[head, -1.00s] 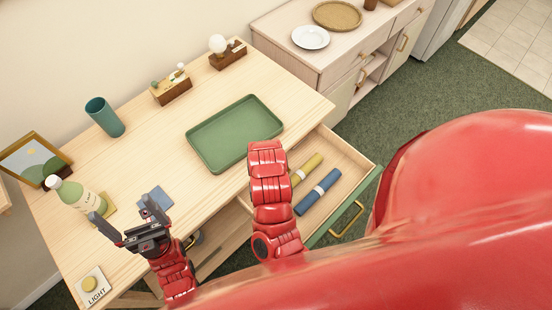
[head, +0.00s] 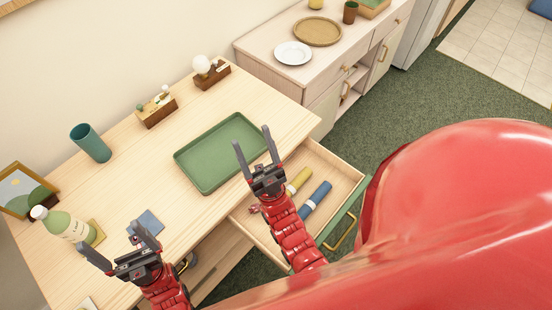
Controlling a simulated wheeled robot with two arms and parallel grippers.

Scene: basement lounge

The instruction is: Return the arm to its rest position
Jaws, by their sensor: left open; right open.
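My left gripper (head: 120,246) is open and empty above the front left of the wooden desk (head: 130,180), near a blue coaster (head: 148,224). My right gripper (head: 256,150) is open and empty, its fingers pointing up in the picture, beside the right edge of the green tray (head: 217,155) and over the open drawer's (head: 335,178) left part. The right arm hides part of the drawer. A yellow roll (head: 299,180) and a blue roll (head: 315,199) lie in the drawer, apart from the fingers.
A bottle (head: 65,224), a framed picture (head: 22,190) and a teal cup (head: 90,143) stand at the desk's left. Two wooden holders (head: 157,110) (head: 211,76) stand along the back. A sideboard (head: 300,78) carries a white plate (head: 293,53). Green carpet lies right of the drawer.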

